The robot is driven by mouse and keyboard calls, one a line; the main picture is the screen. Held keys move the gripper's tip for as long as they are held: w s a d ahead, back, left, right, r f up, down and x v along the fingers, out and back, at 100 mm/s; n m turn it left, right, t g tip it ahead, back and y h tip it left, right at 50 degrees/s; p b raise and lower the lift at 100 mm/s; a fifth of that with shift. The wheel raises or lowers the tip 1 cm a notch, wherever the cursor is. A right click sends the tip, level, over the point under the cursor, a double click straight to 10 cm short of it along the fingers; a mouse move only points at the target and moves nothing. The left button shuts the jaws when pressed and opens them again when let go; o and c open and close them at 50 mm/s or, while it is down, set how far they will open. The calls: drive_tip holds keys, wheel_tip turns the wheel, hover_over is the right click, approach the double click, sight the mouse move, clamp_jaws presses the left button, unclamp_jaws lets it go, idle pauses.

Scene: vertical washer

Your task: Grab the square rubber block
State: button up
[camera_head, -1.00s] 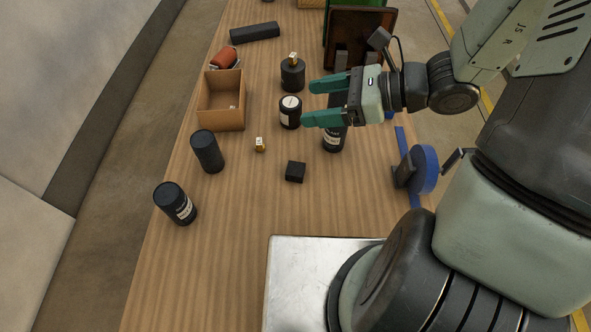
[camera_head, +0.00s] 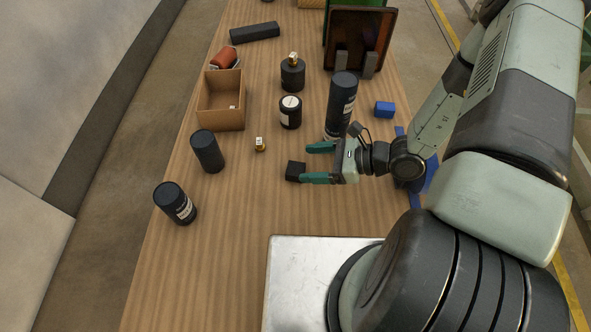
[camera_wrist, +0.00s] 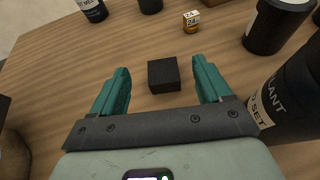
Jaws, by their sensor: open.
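The square rubber block (camera_head: 295,170) is a small black block on the wooden table. In the wrist view the block (camera_wrist: 163,75) lies ahead of my gripper (camera_wrist: 161,80), centred between the two teal fingers, near their tips. My gripper (camera_head: 311,163) comes from the right in the head view, fingers pointing left toward the block. The fingers are open with nothing held. The near finger tip overlaps the block's lower right edge in the head view; I cannot tell whether it touches.
A tall black bottle (camera_head: 341,102) stands close behind my gripper and shows at the right of the wrist view (camera_wrist: 290,100). A small gold-and-white item (camera_head: 260,145) and dark cylinders (camera_head: 207,151) are to the left. An open cardboard box (camera_head: 221,121) is farther back.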

sight(298, 169)
wheel_tip(298, 169, down, 2)
drive_tip(key=shift+f, duration=0.25)
drive_tip(key=x, duration=0.5)
drive_tip(key=shift+c, duration=0.4)
drive_tip(key=c, duration=1)
